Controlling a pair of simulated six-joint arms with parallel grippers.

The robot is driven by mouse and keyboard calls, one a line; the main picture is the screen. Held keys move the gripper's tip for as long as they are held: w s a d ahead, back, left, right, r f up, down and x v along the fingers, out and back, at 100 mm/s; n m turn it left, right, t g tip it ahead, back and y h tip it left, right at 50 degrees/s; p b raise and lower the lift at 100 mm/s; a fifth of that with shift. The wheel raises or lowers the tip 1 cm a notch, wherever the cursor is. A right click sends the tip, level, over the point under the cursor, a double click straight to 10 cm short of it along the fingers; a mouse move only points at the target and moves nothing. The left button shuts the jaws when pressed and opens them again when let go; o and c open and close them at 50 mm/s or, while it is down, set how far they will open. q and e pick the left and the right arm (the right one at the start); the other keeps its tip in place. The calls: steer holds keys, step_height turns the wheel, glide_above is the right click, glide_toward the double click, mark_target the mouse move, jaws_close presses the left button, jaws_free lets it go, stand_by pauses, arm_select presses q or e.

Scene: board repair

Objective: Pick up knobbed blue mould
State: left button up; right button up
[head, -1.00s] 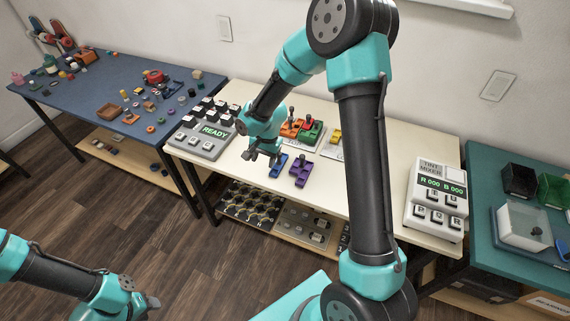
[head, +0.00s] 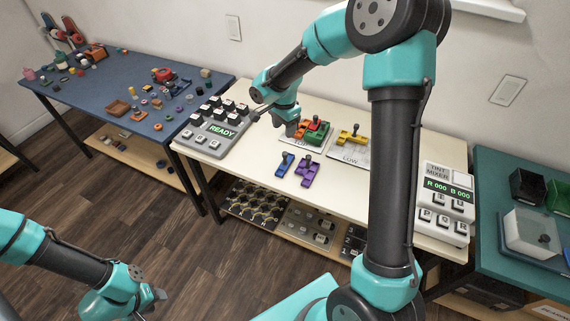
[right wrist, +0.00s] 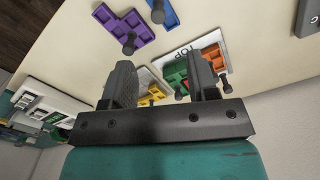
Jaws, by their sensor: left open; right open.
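The knobbed blue mould (head: 284,166) lies on the cream table, just left of the purple mould (head: 308,174). In the right wrist view the blue mould (right wrist: 170,19) is at the top edge, partly cut off, with its dark knob showing. My right gripper (head: 291,129) is open and empty, behind the blue mould and beside the orange mould. In the right wrist view my right gripper (right wrist: 165,80) has its fingers apart, with the green, orange and yellow moulds beyond them. My left gripper (head: 152,304) is open and empty at the lower left, away from the tables.
Green (head: 318,135), orange (head: 302,131) and yellow (head: 352,137) knobbed moulds lie on white cards behind. A grey keypad machine reading READY (head: 215,131) stands left; the tint mixer (head: 446,195) stands right.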

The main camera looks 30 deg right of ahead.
mark_target(285, 153)
step_height(285, 153, down, 10)
steer(key=shift+r, duration=0.1)
stand_by(0.4)
steer(key=shift+s+f, duration=0.15)
steer(key=shift+f, duration=2.5)
steer(key=shift+c, duration=0.2)
jaws_close()
steer(key=shift+r, duration=0.1)
